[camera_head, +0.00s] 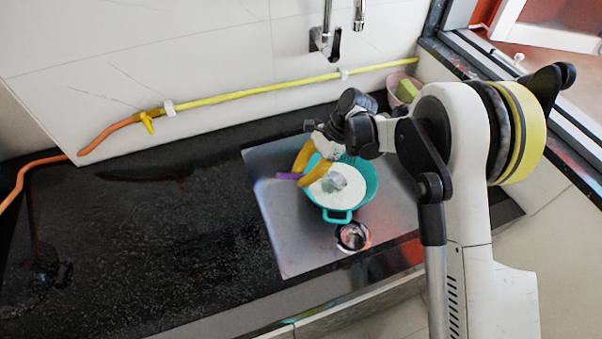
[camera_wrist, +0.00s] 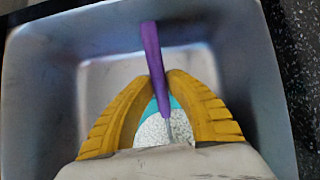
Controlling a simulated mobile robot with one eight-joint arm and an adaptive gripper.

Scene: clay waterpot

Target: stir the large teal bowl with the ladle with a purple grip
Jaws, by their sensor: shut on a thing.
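The large teal bowl (camera_head: 337,215) stands in the metal sink in the head view and holds a white, grainy filling. A strip of its teal wall and the filling show between my fingers in the wrist view (camera_wrist: 174,102). The ladle's purple grip (camera_wrist: 152,55) runs up between my yellow fingers, and its thin shaft goes down toward the filling. In the head view the purple grip (camera_head: 288,176) sticks out to the left of my gripper (camera_head: 304,168). My gripper is shut on the grip, above the bowl. A greyish shape, perhaps the ladle's head, shows over the filling.
The metal sink (camera_head: 285,240) has bare floor around the bowl, with the drain (camera_head: 353,236) in front of it. A black counter (camera_head: 150,235) lies clear to the left. A tap (camera_head: 327,38) hangs above, and a pink container (camera_head: 404,88) stands at the back right.

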